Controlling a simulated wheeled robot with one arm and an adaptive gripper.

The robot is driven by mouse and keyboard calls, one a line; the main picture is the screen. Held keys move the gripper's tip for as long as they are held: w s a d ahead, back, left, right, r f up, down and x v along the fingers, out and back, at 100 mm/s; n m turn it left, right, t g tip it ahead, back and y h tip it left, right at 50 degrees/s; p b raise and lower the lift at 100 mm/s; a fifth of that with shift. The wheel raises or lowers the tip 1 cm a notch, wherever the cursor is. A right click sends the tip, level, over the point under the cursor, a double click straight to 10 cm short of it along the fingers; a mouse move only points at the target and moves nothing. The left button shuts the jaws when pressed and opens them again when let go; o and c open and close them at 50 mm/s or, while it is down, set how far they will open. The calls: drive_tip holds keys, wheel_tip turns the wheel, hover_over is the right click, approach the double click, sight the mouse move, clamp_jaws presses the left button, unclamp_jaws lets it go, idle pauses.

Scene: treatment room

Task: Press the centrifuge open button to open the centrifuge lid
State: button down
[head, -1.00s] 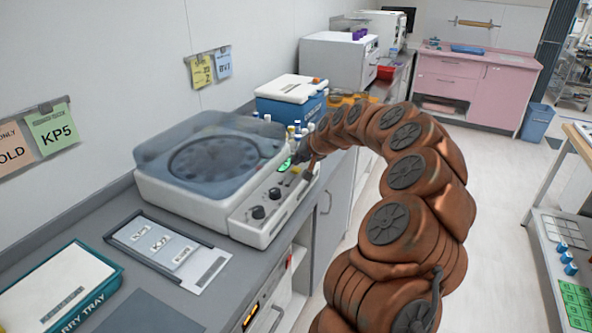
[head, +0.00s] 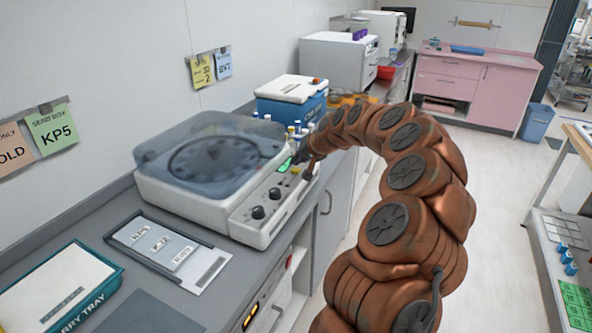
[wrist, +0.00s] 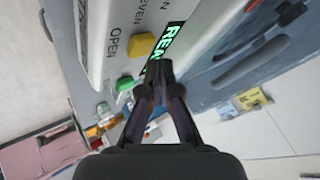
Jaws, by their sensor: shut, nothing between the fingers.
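The centrifuge (head: 190,208) stands on the counter with its translucent lid (head: 215,150) down. Its sloped front panel has dark knobs, a green display and a small yellow button (head: 295,170). In the wrist view, the yellow button (wrist: 143,44) and a green button (wrist: 124,83) sit on the panel, near the printed word OPEN (wrist: 113,44). The green-lit display (wrist: 166,42) is beside the yellow button. My gripper (wrist: 159,68) is shut and empty, its tips over the panel by the display's end and the yellow button. I cannot tell whether they touch. It shows small in the head view (head: 308,172).
A blue box with a white lid (head: 291,95) and several small capped bottles stand behind the centrifuge. A label tray (head: 150,254) and a teal-rimmed tray (head: 106,287) lie in front of it. The floor to the right (head: 500,200) is open.

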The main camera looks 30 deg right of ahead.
sight(297, 170)
drive_tip(key=shift+f, duration=0.2)
drive_tip(key=shift+f+b, duration=0.25)
drive_tip(key=shift+b, duration=0.2)
drive_tip(key=shift+f+b, duration=0.45)
drive_tip(key=shift+f, duration=0.05)
idle(0.6)
drive_tip(key=shift+r, duration=0.1)
idle(0.3)
drive_tip(key=shift+r, duration=0.9)
drive_tip(key=shift+r, duration=0.1)
drive_tip(key=shift+r+p, duration=0.45)
drive_tip(key=shift+r, duration=1.95)
drive_tip(key=shift+a, duration=0.1)
